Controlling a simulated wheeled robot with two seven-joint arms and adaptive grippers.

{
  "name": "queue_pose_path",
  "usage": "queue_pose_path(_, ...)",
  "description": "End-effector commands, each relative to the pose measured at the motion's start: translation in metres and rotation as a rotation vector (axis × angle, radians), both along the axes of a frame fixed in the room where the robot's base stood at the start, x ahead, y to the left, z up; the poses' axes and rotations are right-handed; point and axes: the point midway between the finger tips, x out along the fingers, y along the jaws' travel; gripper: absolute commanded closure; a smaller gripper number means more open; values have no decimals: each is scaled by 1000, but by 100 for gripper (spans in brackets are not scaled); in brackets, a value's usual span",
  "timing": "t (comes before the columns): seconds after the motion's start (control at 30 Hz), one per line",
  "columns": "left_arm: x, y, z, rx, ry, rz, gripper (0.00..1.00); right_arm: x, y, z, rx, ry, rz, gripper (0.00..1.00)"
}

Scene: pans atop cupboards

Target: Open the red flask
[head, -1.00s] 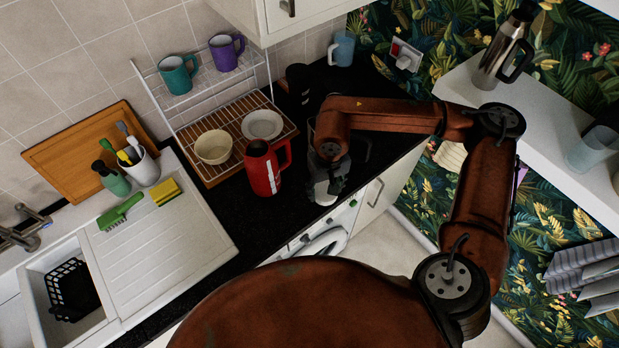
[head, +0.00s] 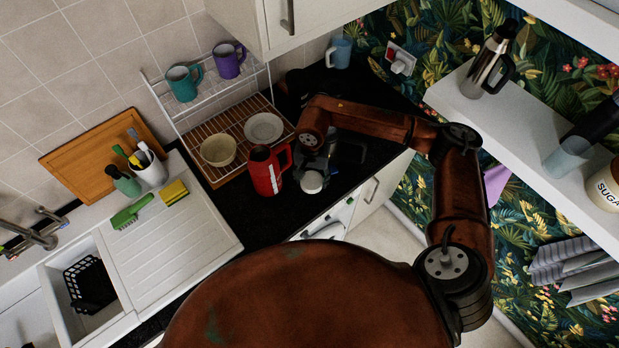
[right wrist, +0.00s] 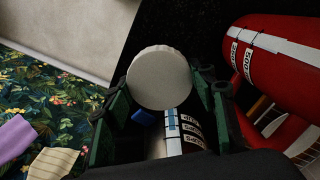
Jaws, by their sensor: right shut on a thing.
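The red flask (head: 266,173) stands upright on the black worktop, with its handle toward the right. Its top looks dark in the head view. In the right wrist view its red side with white scale marks (right wrist: 285,55) shows at the right. My right gripper (head: 314,172) is beside the flask, to its right, pointing down. In the right wrist view its fingers (right wrist: 160,88) are shut on a round white lid-like piece (right wrist: 159,77). That piece also shows in the head view (head: 312,183). I cannot tell what the piece is attached to. My left gripper is not in view.
A wire rack with a bowl (head: 218,150), a plate (head: 263,127) and two mugs stands behind the flask. The draining board (head: 170,235) with a brush and sponge lies to the left. A shelf (head: 500,115) with a metal flask (head: 490,62) is at the right.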

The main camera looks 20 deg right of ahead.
Motion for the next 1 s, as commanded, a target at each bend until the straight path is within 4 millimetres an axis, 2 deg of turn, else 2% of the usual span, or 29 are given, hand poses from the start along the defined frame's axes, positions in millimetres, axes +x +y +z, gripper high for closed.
queue_pose_path(0.1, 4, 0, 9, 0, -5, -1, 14, 17, -4, -22, 0, 4, -3, 78)
queue_pose_path(0.3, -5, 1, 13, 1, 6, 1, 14, 37, -9, -47, 1, 2, 0, 78)
queue_pose_path(0.53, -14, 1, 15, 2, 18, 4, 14, 46, -12, -60, 0, 1, 1, 78)
queue_pose_path(0.73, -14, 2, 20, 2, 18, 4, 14, 45, -12, -86, 2, 1, 1, 78)
queue_pose_path(1.0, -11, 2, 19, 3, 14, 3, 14, 46, -12, -89, 1, -2, 2, 78)
